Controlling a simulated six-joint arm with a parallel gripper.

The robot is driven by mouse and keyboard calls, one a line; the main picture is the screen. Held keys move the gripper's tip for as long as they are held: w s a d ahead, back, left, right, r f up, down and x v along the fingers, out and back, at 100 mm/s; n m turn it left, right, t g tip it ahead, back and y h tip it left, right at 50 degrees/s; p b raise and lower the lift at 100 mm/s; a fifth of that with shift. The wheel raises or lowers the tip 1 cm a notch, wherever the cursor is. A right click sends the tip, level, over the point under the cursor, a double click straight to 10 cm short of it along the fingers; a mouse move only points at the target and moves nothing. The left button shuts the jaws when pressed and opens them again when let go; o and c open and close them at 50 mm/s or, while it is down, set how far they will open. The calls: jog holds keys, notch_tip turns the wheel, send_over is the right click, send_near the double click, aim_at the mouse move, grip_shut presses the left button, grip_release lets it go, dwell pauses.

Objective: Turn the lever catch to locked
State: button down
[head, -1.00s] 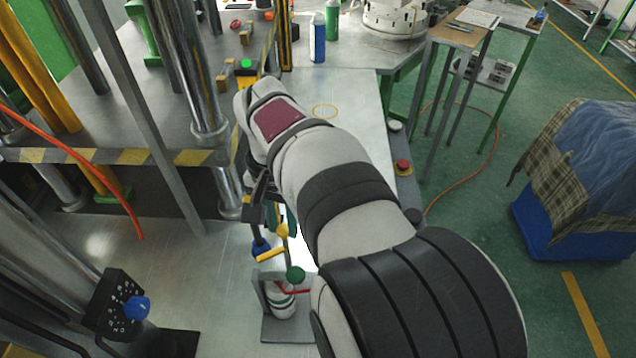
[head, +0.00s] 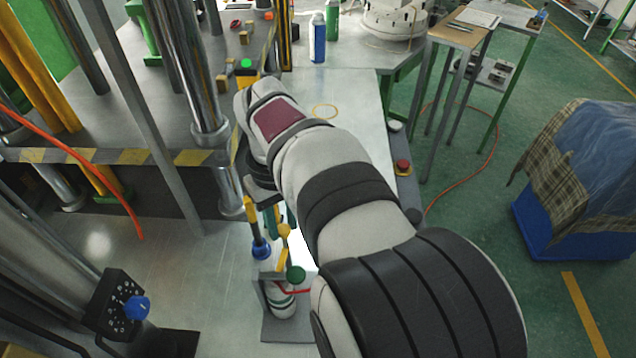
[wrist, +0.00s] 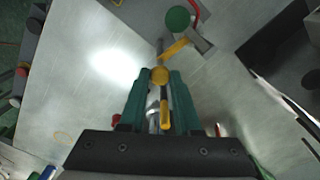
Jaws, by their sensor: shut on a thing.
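The lever catch has a yellow round hub (wrist: 159,75) with a yellow arm (wrist: 178,46) reaching up and right in the wrist view. Another yellow bar (wrist: 165,112) runs back between the fingers. My gripper (wrist: 159,88) has green fingers on either side of the hub and is shut on the catch; the exact contact is hard to see. In the head view the yellow catch (head: 284,232) shows left of my arm, above a metal stand (head: 272,328) with a green ball (head: 296,274). My arm hides part of the gripper and catch there.
A rod with a blue collar (head: 261,250) stands close left of the catch. A control box with a blue knob (head: 137,308) is at the lower left. Steel columns (head: 203,100) stand further back. A red button (head: 403,166) lies right of my arm.

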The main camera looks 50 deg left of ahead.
jog(key=shift+n, duration=1)
jog(key=c, duration=0.6)
grip_release()
notch_tip(320, 180, up, 16)
jog(key=shift+f, duration=0.1)
